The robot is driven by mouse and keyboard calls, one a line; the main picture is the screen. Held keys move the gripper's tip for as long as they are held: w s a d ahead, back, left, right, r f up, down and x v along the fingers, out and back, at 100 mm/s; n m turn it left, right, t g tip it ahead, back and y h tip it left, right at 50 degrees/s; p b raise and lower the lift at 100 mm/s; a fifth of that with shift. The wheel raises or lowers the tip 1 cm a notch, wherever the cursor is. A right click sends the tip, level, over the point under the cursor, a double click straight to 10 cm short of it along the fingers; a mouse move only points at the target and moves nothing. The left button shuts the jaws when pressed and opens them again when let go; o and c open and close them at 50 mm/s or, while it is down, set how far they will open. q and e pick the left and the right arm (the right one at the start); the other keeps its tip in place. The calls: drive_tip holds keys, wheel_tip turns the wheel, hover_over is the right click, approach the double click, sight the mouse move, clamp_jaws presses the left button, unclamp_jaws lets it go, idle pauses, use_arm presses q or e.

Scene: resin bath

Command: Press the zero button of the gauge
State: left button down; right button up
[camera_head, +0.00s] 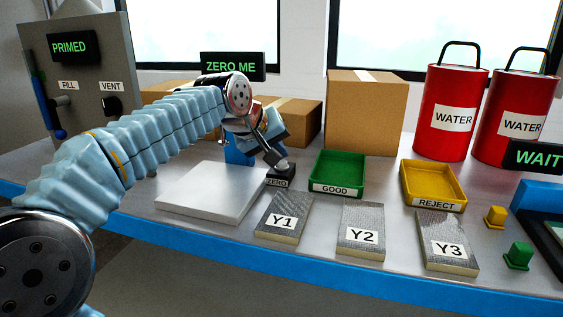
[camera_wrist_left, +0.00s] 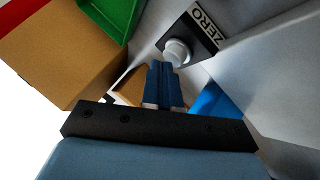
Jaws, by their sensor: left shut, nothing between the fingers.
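The zero button (camera_wrist_left: 177,52) is a pale round knob on a small dark box labelled ZERO. In the head view the ZERO box (camera_head: 281,181) stands at the right edge of a light grey plate (camera_head: 211,192). My left gripper (camera_head: 272,158) is shut and empty, its fingertips pointing down right at the button. In the left wrist view the closed blue fingers (camera_wrist_left: 164,72) end right beside the knob; I cannot tell whether they touch it. The gauge display (camera_head: 232,66) reads ZERO ME. The gauge's stand is mostly hidden behind my arm. My right gripper is not in view.
A green GOOD tray (camera_head: 338,188) and a yellow REJECT tray (camera_head: 435,202) stand to the right. Samples Y1 (camera_head: 285,220), Y2 (camera_head: 361,236) and Y3 (camera_head: 447,250) lie in front. Cardboard boxes (camera_head: 365,110) and red WATER cans (camera_head: 452,85) stand behind.

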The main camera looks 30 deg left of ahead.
use_arm(q)
drive_tip(key=shift+f, duration=0.35)
drive_tip(key=shift+r, duration=0.1)
idle(0.4)
drive_tip(key=shift+r+p, duration=0.75)
drive_tip(key=shift+r, duration=0.15)
wheel_tip(320, 180, up, 3)
drive_tip(key=shift+r+p, duration=0.1)
drive_tip(key=shift+p, duration=1.15)
drive_tip(key=shift+r+b, duration=0.2)
drive_tip(key=shift+b, duration=0.1)
drive_tip(key=shift+r, duration=0.7)
